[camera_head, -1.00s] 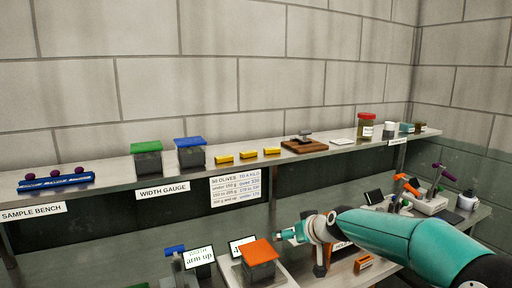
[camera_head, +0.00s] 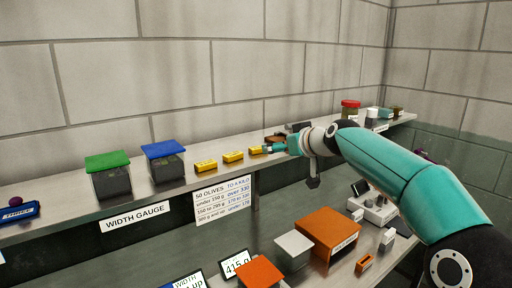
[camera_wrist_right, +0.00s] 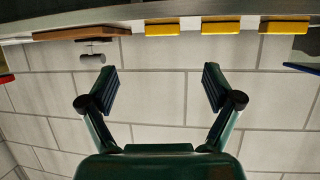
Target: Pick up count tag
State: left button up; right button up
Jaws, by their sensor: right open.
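Three small yellow blocks, likely the count tags, lie in a row on the upper shelf: a left one (camera_head: 206,166), a middle one (camera_head: 233,157) and a right one (camera_head: 256,150). They also show along the top of the upside-down right wrist view, such as the middle one (camera_wrist_right: 220,26). No lettering on them is readable. My right gripper (camera_head: 270,148) is at shelf height, by the right-hand block. My left gripper is not in view.
A wooden board (camera_wrist_right: 80,33) with a grey piece on it is beside the blocks, partly behind my right gripper. Green-lidded (camera_head: 108,161) and blue-lidded (camera_head: 163,149) boxes stand left. An orange box (camera_head: 328,230) sits on the lower bench. A block wall (camera_head: 250,60) rises behind the shelf.

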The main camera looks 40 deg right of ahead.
aim_at(260, 148)
jog(key=p+x, duration=0.1)
jog(key=x, duration=0.5)
jog(key=shift+w+a, duration=0.15)
jog(key=shift+w, duration=0.15)
jog(key=shift+w+f+p, duration=0.15)
jog(key=shift+w+p, duration=0.4)
jog(key=shift+p, duration=0.15)
jog(key=p+x, duration=0.1)
jog(key=x, duration=0.2)
jog(key=shift+w+d+p, duration=0.25)
jog(key=shift+p, duration=0.15)
jog(key=shift+w+f, duration=0.25)
jog(key=shift+w, duration=0.05)
jog(key=shift+c, duration=0.2)
jog(key=c, duration=1)
